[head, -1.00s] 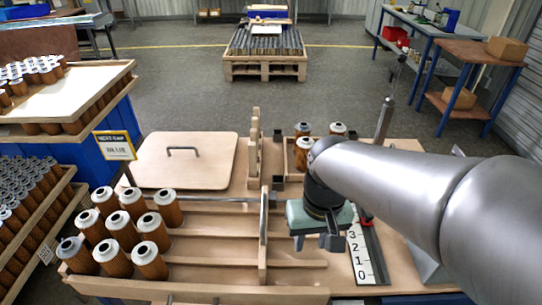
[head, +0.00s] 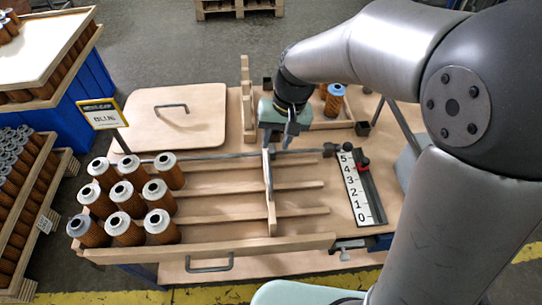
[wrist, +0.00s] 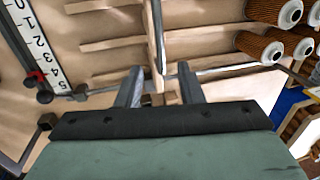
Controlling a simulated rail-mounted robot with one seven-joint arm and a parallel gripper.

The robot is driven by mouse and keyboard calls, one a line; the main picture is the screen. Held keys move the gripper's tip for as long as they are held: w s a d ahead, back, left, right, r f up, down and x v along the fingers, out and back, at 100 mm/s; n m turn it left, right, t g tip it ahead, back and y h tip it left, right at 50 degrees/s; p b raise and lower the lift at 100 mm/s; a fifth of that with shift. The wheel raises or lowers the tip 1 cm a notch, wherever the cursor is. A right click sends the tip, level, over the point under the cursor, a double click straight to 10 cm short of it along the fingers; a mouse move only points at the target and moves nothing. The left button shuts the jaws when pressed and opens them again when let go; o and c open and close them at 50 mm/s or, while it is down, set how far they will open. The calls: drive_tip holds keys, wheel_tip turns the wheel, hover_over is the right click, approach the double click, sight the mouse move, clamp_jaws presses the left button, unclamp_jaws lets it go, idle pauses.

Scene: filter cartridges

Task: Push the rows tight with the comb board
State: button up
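The comb board (head: 270,208) is an upright wooden board standing across the wooden lanes; it also shows in the wrist view (wrist: 154,28). Several brown pleated cartridges (head: 131,202) with pale tops stand in rows at the lanes' left end, well left of the board. They also show at upper right in the wrist view (wrist: 289,14). My gripper (head: 279,144) is above the board's far end, near the metal rod. In the wrist view its fingers (wrist: 159,72) are apart, with the board's end between them in the picture. I cannot tell whether they touch it.
A numbered scale (head: 357,188) lies right of the lanes. A flat wooden lid (head: 170,128) with a handle lies behind them. A blue-topped cartridge (head: 335,100) stands in a tray at the back. A sign (head: 103,115) stands at left. The lanes between board and cartridges are clear.

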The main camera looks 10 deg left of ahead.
sight(268, 164)
drive_tip(key=f, duration=0.2)
drive_tip(key=a+f, duration=0.1)
drive_tip(key=f, duration=0.4)
drive_tip(key=shift+s+a+f, duration=0.2)
drive_tip(key=shift+a+f, duration=0.05)
drive_tip(key=shift+f, duration=0.15)
clamp_jaws()
